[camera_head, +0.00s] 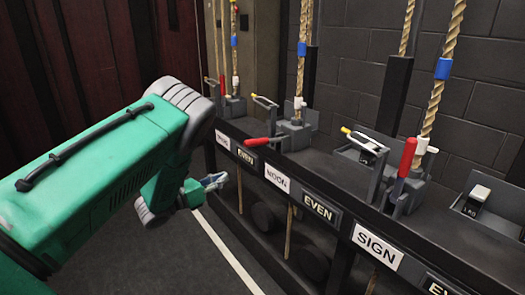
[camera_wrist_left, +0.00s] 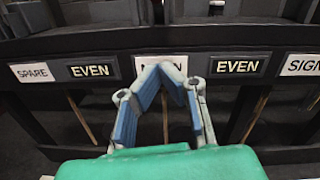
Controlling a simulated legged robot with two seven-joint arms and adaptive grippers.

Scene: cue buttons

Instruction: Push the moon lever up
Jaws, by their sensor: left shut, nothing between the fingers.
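The moon lever's red handle (camera_head: 258,142) sticks out low and nearly level from its grey bracket in the head view. Below it is a white label (camera_head: 277,178) that seems to read MOON. My left gripper (camera_head: 215,181) is shut and empty, left of that label and lower than the red handle, apart from it. In the left wrist view the closed blue fingertips (camera_wrist_left: 172,68) cover the middle of the white label (camera_wrist_left: 144,68). The lever handle cannot be made out there. My right gripper is not in view.
An upright red lever (camera_head: 407,157) stands above the SIGN label (camera_head: 377,245). Another upright red lever (camera_head: 222,85) stands at the far end, above the SPARE label (camera_wrist_left: 34,73). Ropes (camera_head: 446,70) rise behind the rail. Open floor (camera_head: 190,260) lies before the rack.

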